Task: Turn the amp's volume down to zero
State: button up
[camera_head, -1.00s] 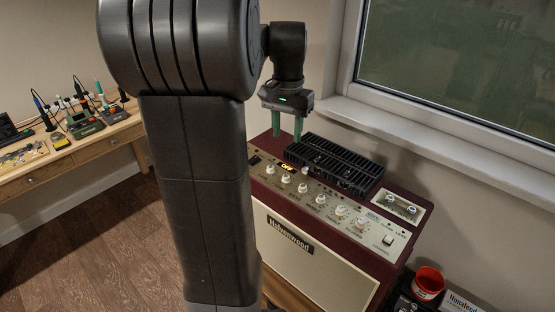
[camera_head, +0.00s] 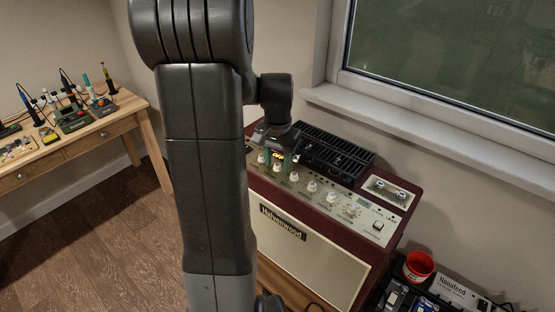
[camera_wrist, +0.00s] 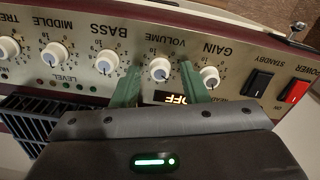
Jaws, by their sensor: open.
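The amp (camera_head: 325,245) is dark red with a cream front and a row of white knobs on its top panel. Its volume knob (camera_wrist: 160,68) sits under the VOLUME label in the upside-down wrist view. My gripper (camera_wrist: 158,78) is open, with one green finger on each side of that knob. Gaps show between fingers and knob, so it is not gripped. The right finger is close to the gain knob (camera_wrist: 210,76). In the head view my gripper (camera_head: 283,158) is low over the panel.
The bass knob (camera_wrist: 106,62) and middle knob (camera_wrist: 54,53) lie to the left in the wrist view. The red power switch (camera_wrist: 293,90) and black standby switch (camera_wrist: 257,83) are at right. A black vent grille (camera_head: 335,152) stands behind the knobs, near the window sill.

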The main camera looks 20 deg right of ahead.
grip_shut()
jog(key=shift+n, duration=0.3)
jog(key=n, duration=0.8)
jog(key=shift+n, duration=0.4)
jog(key=n, duration=0.4)
jog(key=shift+n, duration=2.3)
